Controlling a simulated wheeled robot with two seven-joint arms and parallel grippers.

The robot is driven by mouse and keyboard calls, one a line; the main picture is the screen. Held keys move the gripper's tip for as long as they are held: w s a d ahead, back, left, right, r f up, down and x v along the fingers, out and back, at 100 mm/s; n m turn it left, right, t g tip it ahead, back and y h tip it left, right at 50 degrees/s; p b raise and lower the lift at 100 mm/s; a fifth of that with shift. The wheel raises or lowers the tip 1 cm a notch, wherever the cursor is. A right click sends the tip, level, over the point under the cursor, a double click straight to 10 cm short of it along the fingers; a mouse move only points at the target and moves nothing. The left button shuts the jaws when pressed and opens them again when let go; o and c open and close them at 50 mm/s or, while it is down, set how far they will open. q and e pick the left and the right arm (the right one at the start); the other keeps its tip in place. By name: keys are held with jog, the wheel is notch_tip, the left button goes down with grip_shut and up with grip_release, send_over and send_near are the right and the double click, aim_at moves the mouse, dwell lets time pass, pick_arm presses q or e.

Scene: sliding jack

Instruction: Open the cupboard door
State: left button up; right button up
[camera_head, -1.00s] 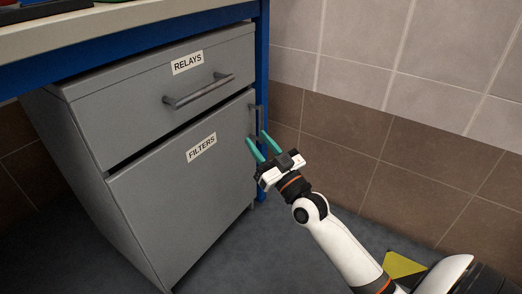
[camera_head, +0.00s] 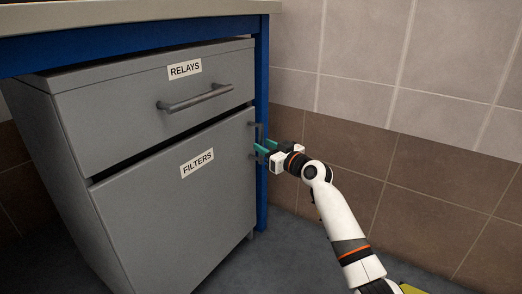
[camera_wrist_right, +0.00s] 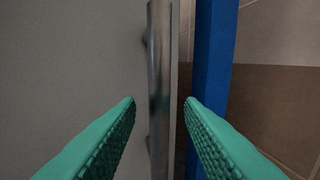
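The grey cupboard door (camera_head: 185,215) carries a FILTERS label and sits below a drawer labelled RELAYS; it looks shut. Its vertical bar handle (camera_head: 258,133) is at the door's right edge. In the right wrist view the handle (camera_wrist_right: 159,90) runs upright between the two green fingers. My right gripper (camera_head: 262,150) is at the handle, fingers apart on either side; it also shows open in the wrist view (camera_wrist_right: 160,105), with gaps between the handle and both fingertips. My left gripper is not in view.
A blue bench leg (camera_head: 262,90) stands close right of the cupboard, and the right finger is near it in the wrist view. The drawer (camera_head: 150,105) above has a horizontal handle. A tiled wall (camera_head: 400,140) is behind; grey floor is free in front.

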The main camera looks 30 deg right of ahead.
jog(key=shift+w+a+b, duration=0.2)
jog(key=shift+w+b, duration=0.1)
jog(key=shift+w, duration=0.9)
jog(key=shift+c, duration=0.5)
grip_shut()
